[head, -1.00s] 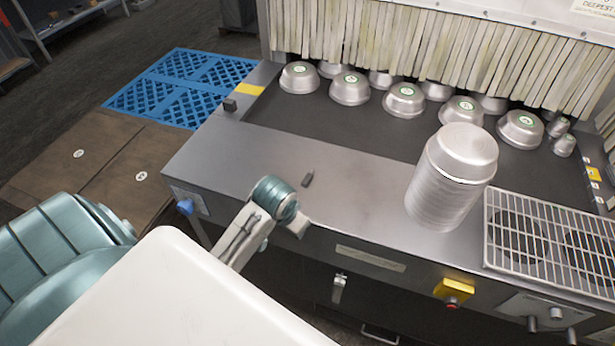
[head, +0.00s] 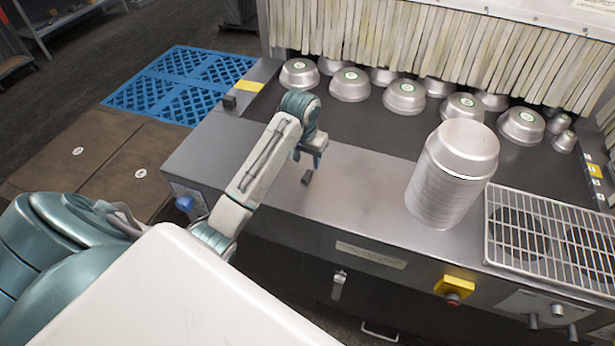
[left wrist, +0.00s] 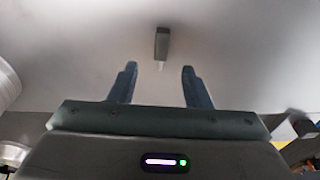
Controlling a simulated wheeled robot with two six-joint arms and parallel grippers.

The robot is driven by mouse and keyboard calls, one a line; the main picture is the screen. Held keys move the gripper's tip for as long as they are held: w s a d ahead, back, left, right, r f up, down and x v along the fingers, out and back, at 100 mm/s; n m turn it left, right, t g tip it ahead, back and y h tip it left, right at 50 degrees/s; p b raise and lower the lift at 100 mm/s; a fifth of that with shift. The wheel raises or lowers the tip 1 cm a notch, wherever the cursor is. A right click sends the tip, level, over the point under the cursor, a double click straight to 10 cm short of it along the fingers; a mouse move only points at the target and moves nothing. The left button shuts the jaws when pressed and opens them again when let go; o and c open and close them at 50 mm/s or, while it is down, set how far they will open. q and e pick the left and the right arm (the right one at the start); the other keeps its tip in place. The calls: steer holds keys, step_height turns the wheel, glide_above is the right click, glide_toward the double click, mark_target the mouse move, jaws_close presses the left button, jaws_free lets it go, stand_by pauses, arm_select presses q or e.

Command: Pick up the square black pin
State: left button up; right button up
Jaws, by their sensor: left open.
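The square black pin (head: 306,178) is a small dark block on the bare metal front ledge. My left gripper (head: 311,158) is just above and behind it in the head view, pointing down. In the left wrist view, the pin (left wrist: 162,45) lies beyond the fingertips, roughly centred between the two fingers. The left gripper (left wrist: 159,75) is open there, with nothing between its fingers. The pin is apart from both fingers. My right gripper does not show.
A tall stack of metal pans (head: 445,185) stands on the ledge to the right, near a wire rack (head: 510,210). Several upturned pans sit on the dark belt (head: 370,125) behind. Another dark block (head: 229,102) is at the ledge's left end. The ledge around the pin is clear.

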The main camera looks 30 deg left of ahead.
mark_target(309, 172)
arm_select(q)
steer(key=shift+w+f, duration=0.1)
steer(key=shift+f, duration=0.5)
steer(key=shift+f+p, duration=0.25)
steer(key=shift+p, duration=0.25)
steer(key=f+p, duration=0.2)
steer(key=f, duration=0.1)
steer(key=shift+w+a+f, duration=0.1)
steer(key=shift+w+f, duration=0.15)
steer(key=shift+w, duration=0.15)
steer(key=shift+w+f, duration=0.1)
steer(key=shift+f, duration=0.5)
jaws_close()
